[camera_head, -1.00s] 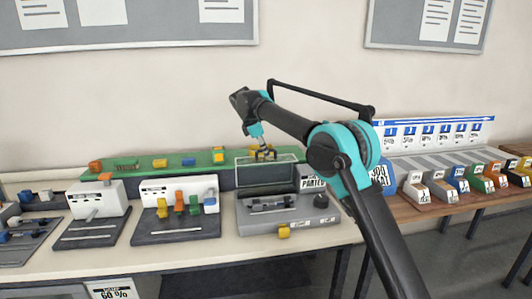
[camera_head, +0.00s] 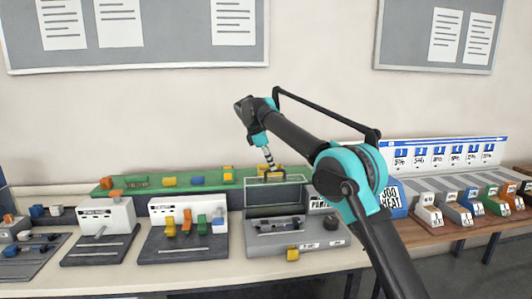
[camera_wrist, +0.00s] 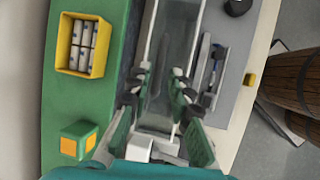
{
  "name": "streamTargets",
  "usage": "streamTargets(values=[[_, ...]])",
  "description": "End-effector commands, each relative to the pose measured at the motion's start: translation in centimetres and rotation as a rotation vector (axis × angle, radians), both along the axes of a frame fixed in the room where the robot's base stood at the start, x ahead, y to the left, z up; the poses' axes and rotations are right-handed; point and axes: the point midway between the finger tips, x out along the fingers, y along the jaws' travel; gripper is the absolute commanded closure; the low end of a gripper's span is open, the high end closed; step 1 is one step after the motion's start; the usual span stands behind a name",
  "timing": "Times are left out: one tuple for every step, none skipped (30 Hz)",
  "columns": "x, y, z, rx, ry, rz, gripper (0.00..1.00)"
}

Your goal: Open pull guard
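The pull guard (camera_head: 291,191) is a clear, thin-framed panel standing raised at the back of a grey station (camera_head: 330,243). My gripper (camera_head: 270,174) is at its top edge, left of the panel's middle. In the wrist view my gripper's two fingers (camera_wrist: 163,76) stand apart, with the clear guard (camera_wrist: 160,108) showing between and beneath them. I see nothing clamped between the fingertips. Whether they touch the guard's edge I cannot tell.
A green board (camera_head: 155,184) with small coloured blocks runs behind the stations. A yellow bin (camera_wrist: 83,45) of white cylinders and a yellow-green block (camera_wrist: 78,139) sit on it. Other stations stand at left. A yellow block (camera_head: 293,254) is at the grey station's front.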

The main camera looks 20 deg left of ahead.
Motion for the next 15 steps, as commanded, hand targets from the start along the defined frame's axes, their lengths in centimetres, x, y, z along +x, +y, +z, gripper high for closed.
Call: streamTargets(values=[[-0.4, 0.3, 1.0, 0.000, -0.001, 0.001, 0.80], [-0.6, 0.5, 1.6, 0.000, -0.001, 0.001, 0.80], [-0.9, 0.7, 2.3, 0.000, -0.001, 0.001, 0.80], [-1.1, 0.9, 2.7, 0.000, -0.001, 0.001, 0.80], [-1.3, 1.0, 3.2, 0.000, -0.001, 0.001, 0.80], [-1.5, 1.1, 3.8, 0.000, -0.001, 0.001, 0.80], [-1.7, 1.2, 4.2, 0.000, -0.001, 0.001, 0.80], [-1.8, 1.2, 4.6, 0.000, -0.001, 0.001, 0.80], [-1.9, 1.4, 4.9, 0.000, -0.001, 0.001, 0.80], [-2.0, 1.4, 5.2, 0.000, -0.001, 0.001, 0.80], [-2.1, 1.5, 5.4, 0.000, -0.001, 0.001, 0.80], [-2.2, 1.6, 5.7, 0.000, -0.001, 0.000, 0.80], [-2.3, 1.6, 5.8, 0.000, 0.000, 0.000, 0.80], [-2.3, 1.6, 6.0, 0.000, 0.000, 0.000, 0.80], [-2.4, 1.7, 6.2, 0.000, 0.000, 0.000, 0.80]])
